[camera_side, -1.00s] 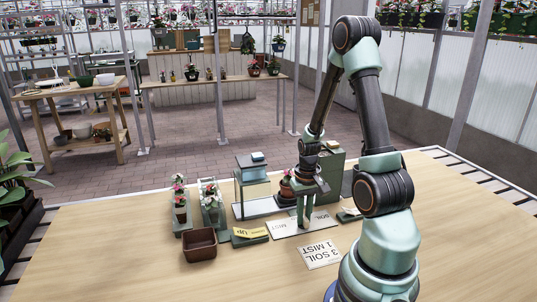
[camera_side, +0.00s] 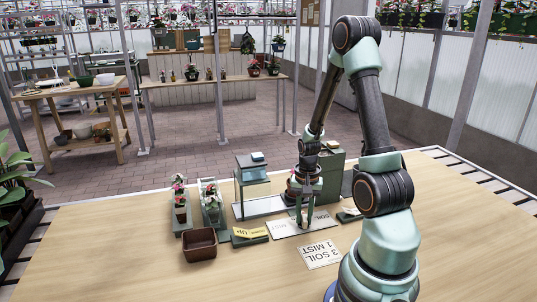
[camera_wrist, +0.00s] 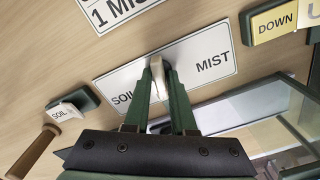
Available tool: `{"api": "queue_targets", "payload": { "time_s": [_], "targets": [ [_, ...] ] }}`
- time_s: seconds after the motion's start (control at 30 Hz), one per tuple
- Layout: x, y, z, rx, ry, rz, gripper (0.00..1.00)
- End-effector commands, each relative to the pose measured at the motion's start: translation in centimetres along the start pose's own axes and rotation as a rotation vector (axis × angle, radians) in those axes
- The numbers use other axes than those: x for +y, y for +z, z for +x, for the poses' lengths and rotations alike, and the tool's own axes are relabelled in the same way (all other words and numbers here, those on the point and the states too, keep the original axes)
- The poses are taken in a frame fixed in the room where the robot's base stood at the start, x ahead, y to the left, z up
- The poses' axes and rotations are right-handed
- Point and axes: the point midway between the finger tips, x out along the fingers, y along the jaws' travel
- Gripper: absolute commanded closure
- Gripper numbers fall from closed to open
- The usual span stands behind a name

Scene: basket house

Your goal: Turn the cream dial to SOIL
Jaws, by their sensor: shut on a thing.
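The cream dial (camera_wrist: 157,68) sits on a white label plate (camera_wrist: 205,52) that reads SOIL and MIST, seen in the wrist view. My gripper (camera_wrist: 160,85) has its green fingers on either side of the dial and is shut on it. The fingers partly cover the word SOIL, while MIST is clear on the right. The dial's bar lies nearly upright in the wrist view, between the two words. In the side view my gripper (camera_side: 305,222) points down onto the plate (camera_side: 285,229), and the fingers hide the dial.
A printed card (camera_side: 319,254) reading 3 SOIL 1 MIST lies in front. A yellow block (camera_wrist: 275,22) reads DOWN. A SOIL-tagged block (camera_wrist: 62,112) and a wooden handle (camera_wrist: 34,150) are at left. A brown tray (camera_side: 199,245) and potted flowers (camera_side: 210,205) stand left. The front table is clear.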

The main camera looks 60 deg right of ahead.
Motion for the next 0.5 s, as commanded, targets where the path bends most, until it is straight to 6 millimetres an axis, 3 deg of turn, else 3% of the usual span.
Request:
{"api": "queue_targets", "payload": {
  "time_s": [0.27, 0.5],
  "targets": [
    [0.01, -0.04, -0.01, 0.001, 0.0, 0.023, 0.9],
    [0.02, -0.03, -0.01, 0.0, 0.0, 0.299, 0.9]
  ]
}}
